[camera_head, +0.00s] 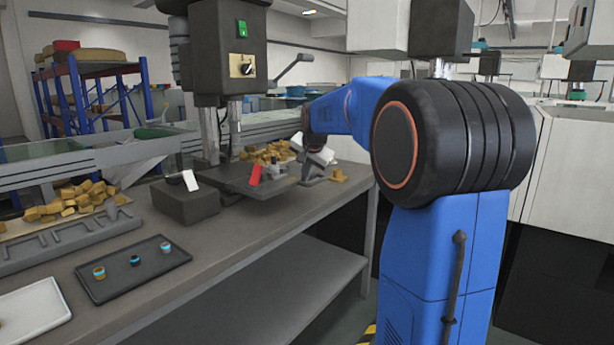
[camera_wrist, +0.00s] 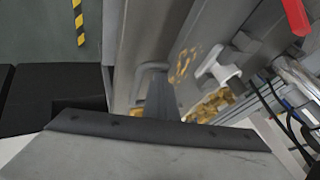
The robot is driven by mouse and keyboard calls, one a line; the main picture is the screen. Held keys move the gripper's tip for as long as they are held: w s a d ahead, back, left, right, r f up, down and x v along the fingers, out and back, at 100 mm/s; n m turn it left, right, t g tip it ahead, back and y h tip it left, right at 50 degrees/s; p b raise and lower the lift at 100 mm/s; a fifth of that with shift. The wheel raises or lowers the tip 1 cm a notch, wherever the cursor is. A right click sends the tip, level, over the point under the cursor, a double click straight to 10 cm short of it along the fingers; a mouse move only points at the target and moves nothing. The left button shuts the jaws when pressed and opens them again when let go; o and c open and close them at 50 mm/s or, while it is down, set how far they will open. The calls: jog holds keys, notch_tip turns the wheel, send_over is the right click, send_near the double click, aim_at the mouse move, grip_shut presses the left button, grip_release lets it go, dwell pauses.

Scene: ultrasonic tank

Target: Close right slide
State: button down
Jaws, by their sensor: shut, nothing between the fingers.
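The press (camera_head: 222,55) stands on the bench, with a dark worktable (camera_head: 232,184) low on its column. A fixture with a red part (camera_head: 254,175) sits on this worktable, and a red lever (camera_wrist: 293,14) shows at the top right in the wrist view. I cannot tell for sure which part is the right slide, or how far it is closed. My gripper (camera_head: 310,168) is at the worktable's right side, partly hidden by my arm. In the wrist view my gripper (camera_wrist: 160,97) is shut and empty, with a light T-shaped handle (camera_wrist: 217,68) to its right.
A dark tray (camera_head: 118,284) with small ringed parts lies on the front bench. A dark block (camera_head: 185,205) stands left of the worktable. Loose brass pieces (camera_head: 75,200) lie at the left and behind the press.

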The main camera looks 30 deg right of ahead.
jog(key=w+a, duration=0.2)
jog(key=w, duration=0.4)
jog(key=w+a, duration=0.2)
jog(key=w, duration=0.4)
jog(key=w+a, duration=0.2)
jog(key=w, duration=0.4)
jog(key=shift+w+a, duration=0.35)
jog(key=shift+w+a+r, duration=0.1)
jog(key=shift+w, duration=0.1)
jog(key=shift+r, duration=0.1)
